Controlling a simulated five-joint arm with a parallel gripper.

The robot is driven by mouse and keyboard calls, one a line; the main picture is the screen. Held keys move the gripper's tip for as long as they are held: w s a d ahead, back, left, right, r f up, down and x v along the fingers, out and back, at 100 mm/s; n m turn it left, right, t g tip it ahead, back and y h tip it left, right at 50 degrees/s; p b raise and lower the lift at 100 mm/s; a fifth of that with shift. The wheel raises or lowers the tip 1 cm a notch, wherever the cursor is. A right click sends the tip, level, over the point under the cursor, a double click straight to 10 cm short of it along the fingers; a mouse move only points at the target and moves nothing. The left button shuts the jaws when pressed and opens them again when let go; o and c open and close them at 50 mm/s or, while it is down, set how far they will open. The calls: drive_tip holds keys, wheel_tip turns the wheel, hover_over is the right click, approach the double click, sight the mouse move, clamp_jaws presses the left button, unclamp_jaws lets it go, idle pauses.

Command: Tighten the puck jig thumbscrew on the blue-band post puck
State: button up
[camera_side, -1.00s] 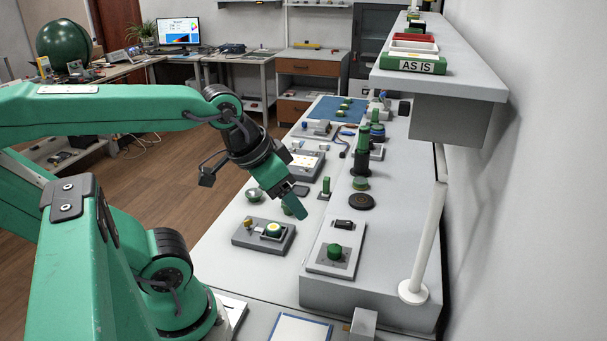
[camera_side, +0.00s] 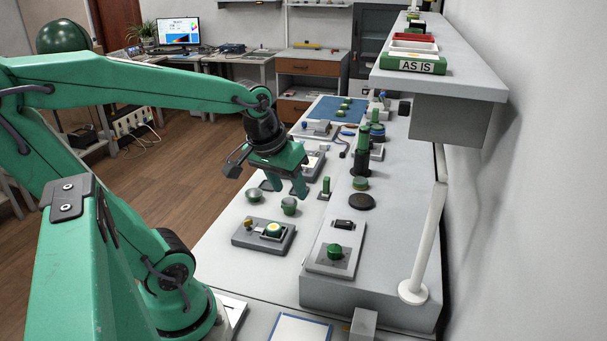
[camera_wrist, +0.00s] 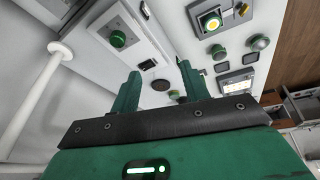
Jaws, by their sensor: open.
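The grey puck jig (camera_side: 250,240) lies on the bench, with a round yellow-and-white-topped puck (camera_side: 272,230) in its square recess. A small brass-yellow thumbscrew (camera_side: 248,223) sits at the jig's left end. The jig (camera_wrist: 201,14), puck (camera_wrist: 211,23) and thumbscrew (camera_wrist: 243,9) also show at the top of the wrist view. I cannot make out a blue band on this puck. My gripper (camera_side: 284,187) is open and empty, fingers down, above the bench and beyond the jig. In the wrist view its two green fingers (camera_wrist: 158,76) stand apart with nothing between them.
A dome-topped piece (camera_side: 253,195) and a green cylinder (camera_side: 288,205) stand just beyond the jig. A small green post (camera_side: 326,187) is to their right. On the raised step are a plate with a green knob (camera_side: 334,251), a dark disc (camera_side: 361,201) and tall green posts (camera_side: 363,155).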

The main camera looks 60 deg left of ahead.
drive_tip(key=w+a+f+n+g, duration=0.1)
drive_tip(key=a+f+n, duration=0.2)
drive_tip(key=a, duration=0.2)
drive_tip(key=a+f+n+g, duration=0.1)
drive_tip(key=a+f+n, duration=0.1)
drive_tip(key=a+n, duration=0.25)
drive_tip(key=n+g+h, duration=0.1)
drive_tip(key=n+g, duration=0.1)
drive_tip(key=n, duration=0.4)
hover_over(248, 221)
wheel_tip(248, 221, down, 8)
drive_tip(key=shift+a, duration=0.1)
drive_tip(key=shift+f, duration=0.1)
drive_tip(key=shift+f, duration=3.8)
drive_tip(key=c, duration=1)
